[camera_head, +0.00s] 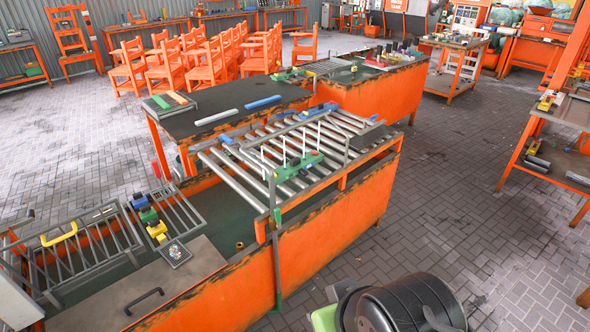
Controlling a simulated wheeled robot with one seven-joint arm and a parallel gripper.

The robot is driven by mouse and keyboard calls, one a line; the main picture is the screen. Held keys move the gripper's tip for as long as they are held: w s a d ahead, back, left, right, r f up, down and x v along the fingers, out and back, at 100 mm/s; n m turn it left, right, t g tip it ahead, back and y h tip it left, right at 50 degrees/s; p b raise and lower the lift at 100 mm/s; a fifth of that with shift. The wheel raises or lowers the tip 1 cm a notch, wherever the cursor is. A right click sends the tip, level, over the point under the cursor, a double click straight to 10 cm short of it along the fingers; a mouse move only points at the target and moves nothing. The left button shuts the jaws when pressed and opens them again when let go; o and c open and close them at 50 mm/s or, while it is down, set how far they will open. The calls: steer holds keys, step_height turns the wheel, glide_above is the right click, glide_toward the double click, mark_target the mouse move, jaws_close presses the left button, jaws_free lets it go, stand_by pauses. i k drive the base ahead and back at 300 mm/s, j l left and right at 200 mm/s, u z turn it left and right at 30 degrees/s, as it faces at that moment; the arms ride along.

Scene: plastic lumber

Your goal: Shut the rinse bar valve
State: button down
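A grey pipe frame (290,128) stands over the roller conveyor (228,182) in the middle of the view. It looks like the rinse bar, with thin white uprights below it and a green base (298,167) among the rollers. A small green piece (277,216) sits on the near post at the orange side panel. I cannot tell which part is the valve, or whether it is open or shut. Dark rounded parts with a light green piece at the bottom edge look like my own arm. No gripper fingers show.
A grey lid with a dark handle (145,301) and a metal rack with a yellow handle (59,235) lie at the left. A dark table (190,121) holds coloured bars. Orange chairs (205,62) stand behind. The paved floor (440,190) at the right is clear.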

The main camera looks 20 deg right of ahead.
mark_target(278, 216)
steer(key=i+l+u, duration=0.1)
steer(key=i+u, duration=0.25)
steer(key=i, duration=0.15)
steer(key=i+l+u, duration=0.3)
steer(key=i, duration=0.2)
